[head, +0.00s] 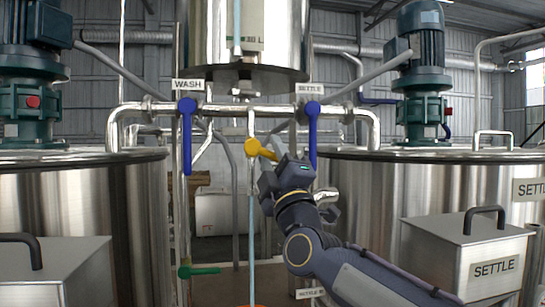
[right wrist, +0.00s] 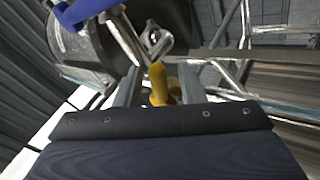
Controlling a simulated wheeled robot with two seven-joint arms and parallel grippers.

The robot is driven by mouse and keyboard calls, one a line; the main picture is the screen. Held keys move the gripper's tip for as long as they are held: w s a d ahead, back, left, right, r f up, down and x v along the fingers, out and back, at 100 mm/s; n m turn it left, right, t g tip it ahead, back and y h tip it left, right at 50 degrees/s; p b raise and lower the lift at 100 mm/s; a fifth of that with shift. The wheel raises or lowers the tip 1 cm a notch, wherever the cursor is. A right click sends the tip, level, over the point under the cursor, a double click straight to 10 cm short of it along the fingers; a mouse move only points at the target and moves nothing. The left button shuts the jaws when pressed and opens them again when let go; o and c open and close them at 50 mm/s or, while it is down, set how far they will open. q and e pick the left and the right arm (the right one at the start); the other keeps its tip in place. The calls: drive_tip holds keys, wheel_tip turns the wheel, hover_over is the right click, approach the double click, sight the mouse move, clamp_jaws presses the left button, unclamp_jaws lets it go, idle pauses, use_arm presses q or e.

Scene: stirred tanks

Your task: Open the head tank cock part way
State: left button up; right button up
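The head tank (head: 290,40) is the steel vessel at top centre. Below it, a yellow cock handle (head: 263,151) sits on the vertical pipe, pointing right and slightly down in the head view. My right gripper (head: 273,163) is at the handle's free end. In the right wrist view, the yellow handle (right wrist: 157,84) stands between the two fingers of the right gripper (right wrist: 160,88), with a gap showing on each side. The fingers look open around it; contact is not visible. A pale blue vertical strip (head: 251,235) runs below the cock. My left gripper is not in view.
Blue levers hang at the WASH (head: 187,135) and SETTLE (head: 312,130) labels, either side of the cock; the right one is close to my arm. A green handle (head: 200,271) is lower left. Large steel tanks stand left (head: 130,215) and right (head: 370,200).

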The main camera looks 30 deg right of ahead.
drive_tip(key=b+v, duration=0.2)
drive_tip(key=v, duration=0.6)
drive_tip(key=shift+b, duration=0.4)
